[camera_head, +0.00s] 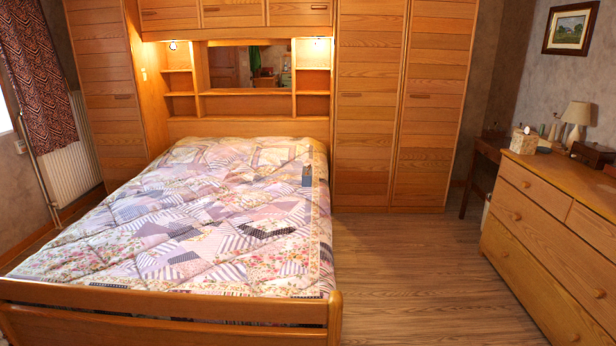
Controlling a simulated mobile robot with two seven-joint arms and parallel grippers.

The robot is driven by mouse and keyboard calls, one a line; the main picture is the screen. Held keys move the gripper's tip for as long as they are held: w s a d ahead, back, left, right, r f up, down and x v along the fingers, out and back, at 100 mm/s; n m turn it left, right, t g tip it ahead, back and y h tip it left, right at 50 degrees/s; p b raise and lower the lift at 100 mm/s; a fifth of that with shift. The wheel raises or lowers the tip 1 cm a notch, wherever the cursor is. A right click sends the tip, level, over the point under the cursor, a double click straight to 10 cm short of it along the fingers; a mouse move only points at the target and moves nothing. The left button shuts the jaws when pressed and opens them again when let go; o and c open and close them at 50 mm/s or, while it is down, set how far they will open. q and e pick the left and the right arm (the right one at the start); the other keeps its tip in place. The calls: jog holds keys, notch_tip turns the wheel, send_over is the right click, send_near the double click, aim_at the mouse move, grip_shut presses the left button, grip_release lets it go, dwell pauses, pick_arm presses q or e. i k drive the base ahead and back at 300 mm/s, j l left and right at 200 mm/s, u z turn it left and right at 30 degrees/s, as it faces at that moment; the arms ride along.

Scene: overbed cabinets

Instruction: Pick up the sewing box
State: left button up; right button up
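No object here is clearly recognizable as the sewing box. A dark brown wooden box (592,154) sits on the dresser at the right edge of the head view and may be it, but it is too small to tell. A pale box with a white tuft on top (523,141), like a tissue box, stands at the dresser's left corner. A small grey-blue item (307,175) stands on the right side of the bed. Neither of my grippers shows in the head view.
The bed (168,303) with a patchwork quilt fills the left and middle. The wooden dresser (545,235) stands at the right, with a lamp (577,115) on it. Wood floor (420,270) between them is clear. Tall wardrobes (400,110) line the back.

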aim_at(307, 179)
jog(key=i+l+z, duration=1.1)
jog(key=i, duration=0.15)
jog(key=i+l+u, duration=0.1)
jog(key=i+u, duration=0.2)
jog(key=i, duration=0.3)
jog(key=i+l+u, duration=0.25)
jog(key=i, duration=0.35)
jog(key=i+j+u, duration=0.1)
jog(key=i+u, duration=0.2)
jog(key=i, duration=0.35)
jog(key=i+u, duration=0.3)
jog(key=i, duration=0.35)
jog(key=i+l+u, duration=0.1)
jog(key=i+u, duration=0.15)
jog(key=i+l+u, duration=0.15)
jog(key=i+u, duration=0.15)
jog(key=i, duration=0.2)
jog(key=i+l+u, duration=0.4)
jog(key=u, duration=0.2)
jog(key=i+l+u, duration=0.2)
jog(key=u, duration=0.15)
jog(key=i+l+u, duration=0.6)
jog(key=u, duration=0.15)
jog(key=i+l+u, duration=0.15)
jog(key=l+u, duration=0.25)
jog(key=i+l+u, duration=0.1)
jog(key=l+u, duration=0.3)
jog(key=l, duration=0.1)
